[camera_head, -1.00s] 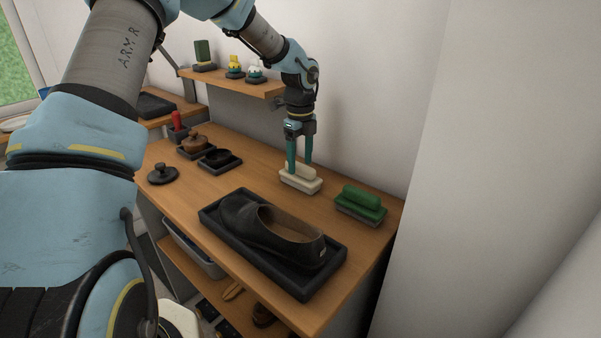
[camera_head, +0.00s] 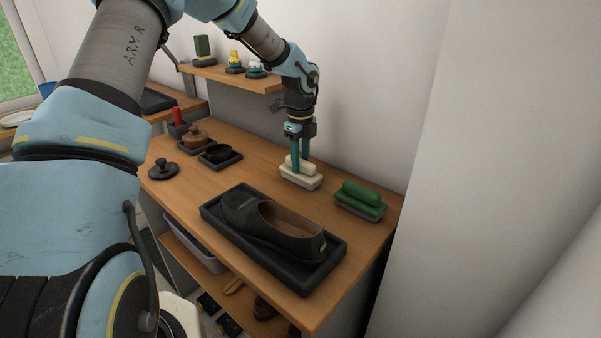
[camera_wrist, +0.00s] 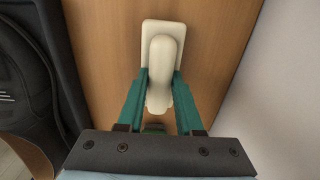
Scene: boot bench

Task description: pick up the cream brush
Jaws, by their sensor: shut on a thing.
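The cream brush (camera_head: 301,180) sits upright on the wooden bench top, towards the back, left of a green brush. In the wrist view the cream brush (camera_wrist: 161,68) shows its rounded handle along the middle of its oblong base. My gripper (camera_head: 300,163) reaches down from above, and its teal fingers are shut on the handle. In the wrist view my gripper (camera_wrist: 160,80) has one finger on each side of the near part of the handle. The brush's base appears to rest on the bench; its underside is hidden.
A green brush (camera_head: 360,201) stands to the right, near the bench's right edge. A black shoe (camera_head: 262,222) lies in a dark tray (camera_head: 215,208) in front. A shelf (camera_head: 237,80) and wall are behind.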

